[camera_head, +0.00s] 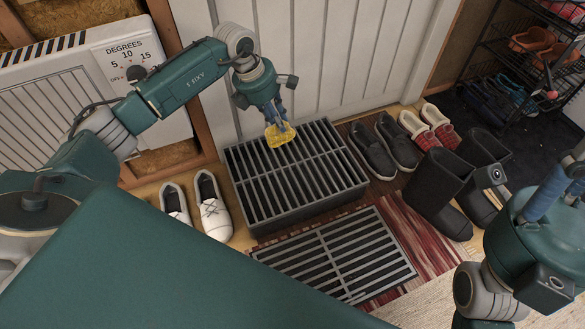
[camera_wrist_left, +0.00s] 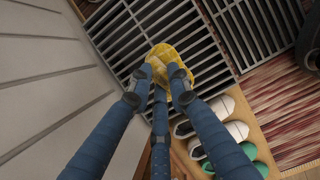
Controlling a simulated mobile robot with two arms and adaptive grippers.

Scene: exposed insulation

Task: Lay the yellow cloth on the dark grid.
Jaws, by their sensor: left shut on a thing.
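The yellow cloth (camera_head: 281,135) is bunched small under my left gripper (camera_head: 277,118), at the back of the raised dark grid (camera_head: 310,176). In the left wrist view, the gripper's blue fingers (camera_wrist_left: 160,82) are closed on the cloth (camera_wrist_left: 178,53), and the grid's bars (camera_wrist_left: 130,30) lie beneath it. I cannot tell whether the cloth touches the bars. A second, flat dark grid (camera_head: 340,258) lies in front of the raised one. My right gripper (camera_head: 556,190) shows only partly at the right edge; its fingertips are unclear.
White shoes (camera_head: 212,207) stand left of the raised grid. Black shoes (camera_head: 373,152), red-and-white slippers (camera_head: 430,127) and tall dark boots (camera_head: 437,187) stand to its right. A white panelled wall (camera_head: 340,50) rises close behind. A wire rack (camera_head: 500,65) is at the right.

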